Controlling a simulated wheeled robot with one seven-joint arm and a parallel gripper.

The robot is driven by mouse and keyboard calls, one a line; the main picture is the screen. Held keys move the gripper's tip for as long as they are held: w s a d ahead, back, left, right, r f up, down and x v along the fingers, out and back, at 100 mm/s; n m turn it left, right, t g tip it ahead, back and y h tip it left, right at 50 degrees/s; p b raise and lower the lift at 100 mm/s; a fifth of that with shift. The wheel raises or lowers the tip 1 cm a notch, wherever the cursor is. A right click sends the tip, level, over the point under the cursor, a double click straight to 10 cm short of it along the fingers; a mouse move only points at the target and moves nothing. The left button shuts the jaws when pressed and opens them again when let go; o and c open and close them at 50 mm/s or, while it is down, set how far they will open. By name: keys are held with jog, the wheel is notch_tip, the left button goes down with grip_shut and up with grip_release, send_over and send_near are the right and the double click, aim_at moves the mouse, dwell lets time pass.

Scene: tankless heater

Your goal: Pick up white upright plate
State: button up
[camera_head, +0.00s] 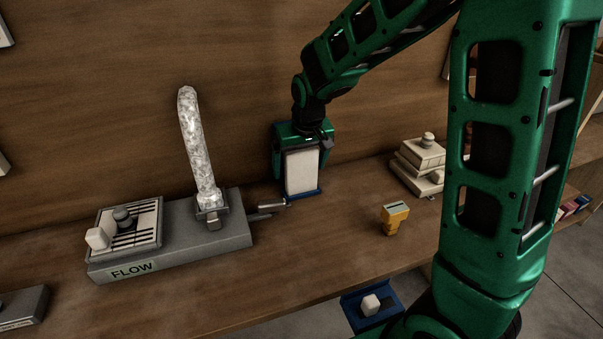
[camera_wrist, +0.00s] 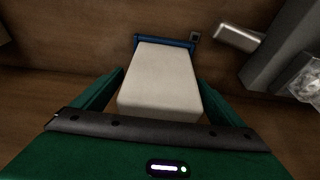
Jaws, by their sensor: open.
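The white upright plate (camera_head: 301,172) stands on a blue base (camera_head: 303,194) on the wooden bench, close to the back wall. It also shows in the wrist view (camera_wrist: 162,80), with the blue base (camera_wrist: 166,41) at its far end. My gripper (camera_head: 302,145) is above the plate, pointing down. In the wrist view my gripper (camera_wrist: 161,98) is open, with one green finger on each side of the plate. Small gaps seem to show between the fingers and the plate. I cannot tell whether either finger touches it.
A grey unit marked FLOW (camera_head: 180,245) with a tall mottled tube (camera_head: 196,145) stands left of the plate; its metal fitting (camera_head: 268,209) reaches near the blue base. A yellow block (camera_head: 395,219) and a stacked cream object (camera_head: 421,165) are to the right.

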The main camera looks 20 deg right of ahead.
jog(key=shift+c, duration=0.3)
jog(key=c, duration=1.3)
